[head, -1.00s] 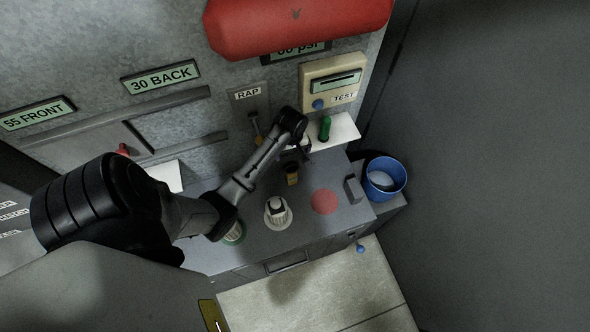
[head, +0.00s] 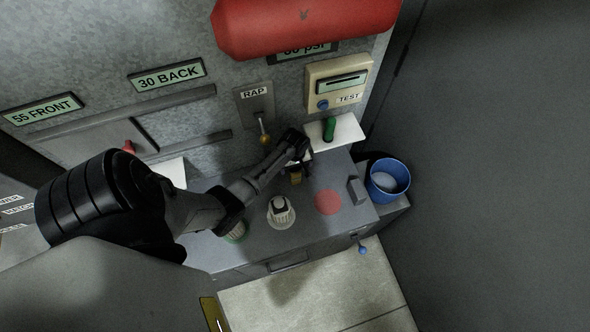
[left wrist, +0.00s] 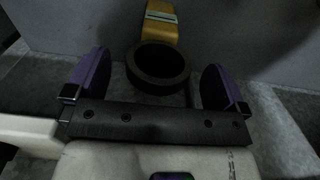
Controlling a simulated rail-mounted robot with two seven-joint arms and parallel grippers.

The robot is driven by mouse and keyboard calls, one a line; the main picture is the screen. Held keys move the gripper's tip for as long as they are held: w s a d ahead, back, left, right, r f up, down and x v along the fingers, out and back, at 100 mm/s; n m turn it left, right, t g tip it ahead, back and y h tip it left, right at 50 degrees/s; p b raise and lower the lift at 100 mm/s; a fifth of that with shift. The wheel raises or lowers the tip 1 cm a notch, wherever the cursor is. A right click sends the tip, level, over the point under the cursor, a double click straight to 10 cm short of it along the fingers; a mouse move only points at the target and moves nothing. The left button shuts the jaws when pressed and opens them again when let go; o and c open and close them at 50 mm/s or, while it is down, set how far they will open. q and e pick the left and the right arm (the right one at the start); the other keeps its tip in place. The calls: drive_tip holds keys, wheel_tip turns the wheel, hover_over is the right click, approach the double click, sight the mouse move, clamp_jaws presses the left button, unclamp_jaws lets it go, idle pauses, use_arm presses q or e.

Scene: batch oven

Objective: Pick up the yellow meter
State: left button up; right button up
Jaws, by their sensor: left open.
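The yellow meter (head: 296,177) is small in the head view, on the grey bench just below my left gripper (head: 301,158), which partly hides it. In the left wrist view the yellow meter (left wrist: 160,24) shows at the top centre, with a pale display and a dark round ring (left wrist: 158,66) at its near end. My left gripper (left wrist: 154,84) is open there, with one purple finger pad on each side of the ring. I see nothing held between the pads. My right gripper is not in view.
A blue bucket (head: 389,180) stands at right. The RAP lever (head: 264,136) hangs behind the gripper.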

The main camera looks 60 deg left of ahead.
sight(295, 173)
use_arm(q)
drive_tip(key=shift+f, duration=1.25)
drive_tip(key=shift+c, duration=0.4)
drive_tip(key=c, duration=1.2)
